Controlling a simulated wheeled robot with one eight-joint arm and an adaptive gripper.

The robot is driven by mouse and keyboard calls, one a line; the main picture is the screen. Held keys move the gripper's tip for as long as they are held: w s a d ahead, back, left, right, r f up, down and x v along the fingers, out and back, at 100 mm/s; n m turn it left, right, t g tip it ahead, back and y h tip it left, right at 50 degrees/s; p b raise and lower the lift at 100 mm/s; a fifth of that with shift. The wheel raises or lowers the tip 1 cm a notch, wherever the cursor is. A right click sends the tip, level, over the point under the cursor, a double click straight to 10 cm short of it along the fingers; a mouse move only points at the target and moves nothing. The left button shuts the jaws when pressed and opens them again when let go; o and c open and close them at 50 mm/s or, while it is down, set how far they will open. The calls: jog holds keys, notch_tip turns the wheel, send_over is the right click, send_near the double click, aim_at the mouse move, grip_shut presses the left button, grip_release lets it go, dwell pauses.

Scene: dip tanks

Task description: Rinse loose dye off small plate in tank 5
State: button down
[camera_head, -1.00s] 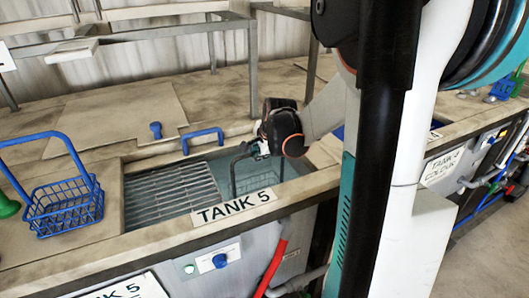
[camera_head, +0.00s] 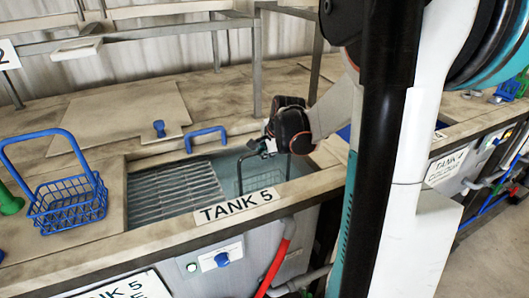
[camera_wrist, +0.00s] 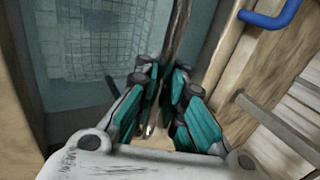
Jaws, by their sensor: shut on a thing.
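Tank 5 (camera_head: 232,168) is an open sunken tank with pale blue liquid, marked by a "TANK 5" sign (camera_head: 237,206) on its front rim. My gripper (camera_head: 267,148) is over its right part, shut on the upright handle of a dark wire basket (camera_head: 240,175). The handle also shows between my fingers (camera_wrist: 162,92) in the wrist view. The basket's mesh (camera_wrist: 95,45) looks to be under the liquid there. I cannot make out the small plate; the basket's contents are too blurred to tell.
A slatted grating (camera_head: 178,190) lies in the tank's left part. A blue wire basket (camera_head: 68,205) stands on the counter to the left. A blue bar handle (camera_head: 207,138) and a lid with a blue knob (camera_head: 159,128) lie behind the tank. A metal frame (camera_head: 257,62) stands farther back.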

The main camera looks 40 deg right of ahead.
notch_tip(320, 180, up, 22)
jog(key=p, duration=1.5)
jog(key=shift+p, duration=0.35)
jog(key=shift+a, duration=0.1)
